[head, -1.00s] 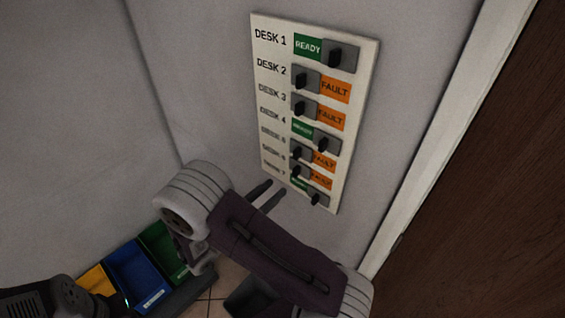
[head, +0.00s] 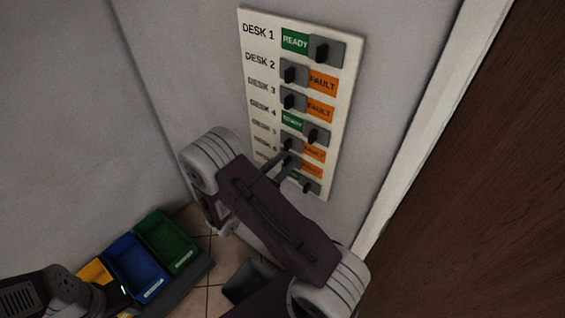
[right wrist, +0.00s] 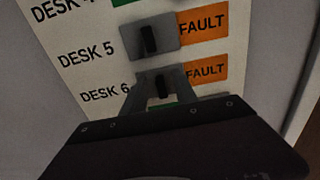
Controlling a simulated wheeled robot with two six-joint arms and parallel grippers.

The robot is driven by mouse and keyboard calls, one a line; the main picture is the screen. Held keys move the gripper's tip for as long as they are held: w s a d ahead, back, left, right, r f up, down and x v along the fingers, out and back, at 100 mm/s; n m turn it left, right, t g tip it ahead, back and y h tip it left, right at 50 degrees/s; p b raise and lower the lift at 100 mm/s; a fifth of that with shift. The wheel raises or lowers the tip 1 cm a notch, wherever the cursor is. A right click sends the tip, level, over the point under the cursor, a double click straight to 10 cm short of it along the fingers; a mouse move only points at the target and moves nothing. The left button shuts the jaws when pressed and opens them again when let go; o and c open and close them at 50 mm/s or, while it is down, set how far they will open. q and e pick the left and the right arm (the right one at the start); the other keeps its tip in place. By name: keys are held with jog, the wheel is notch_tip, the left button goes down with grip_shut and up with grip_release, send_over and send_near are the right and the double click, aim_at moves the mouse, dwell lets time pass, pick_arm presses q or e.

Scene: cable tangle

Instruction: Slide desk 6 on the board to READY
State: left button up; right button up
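The white board (head: 345,70) hangs on the wall with a column of grey sliders. In the right wrist view, the desk 6 slider (right wrist: 161,86) sits at the left of its row, with the orange FAULT label (right wrist: 206,73) showing at its right. My right gripper (right wrist: 160,88) is at this slider, its two fingers on either side of the dark knob; a small gap seems to show, and contact is unclear. In the head view my right gripper (head: 284,163) covers part of the lower rows. My left gripper is not seen; only part of my left arm shows.
Desk 5's slider (right wrist: 150,40) is just above, also beside a FAULT label. Desk 7's slider (head: 308,186) is just below. A door frame (head: 425,140) stands right of the board. Blue (head: 140,268) and green (head: 166,240) bins sit lower left.

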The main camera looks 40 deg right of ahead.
grip_shut()
dwell(1.3)
